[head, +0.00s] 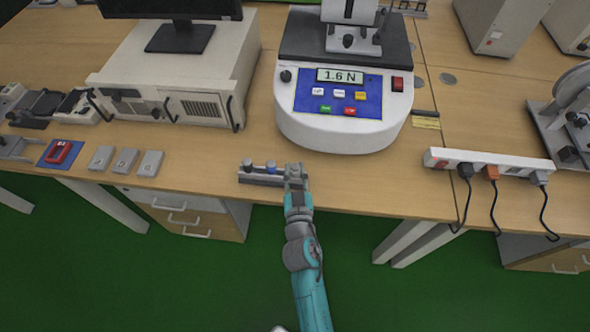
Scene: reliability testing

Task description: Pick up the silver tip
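A small dark rack (262,180) stands near the front edge of the wooden bench. A small dark grey piece (247,164) and a blue-grey piece (270,165) stand up from the rack. I cannot tell which piece, if any, is the silver tip. My gripper (294,170) is at the right end of the rack, reaching in from the front, and covers that end. It is too small in view to tell whether its fingers are open or shut, or whether anything is between them.
A tester (340,135) reading 1.6 N stands just behind my gripper. A white power strip (490,162) with plugs lies to the right. Grey blocks (125,161) and a red piece on a blue pad (60,153) lie left. Bare bench (375,180) is right of my gripper.

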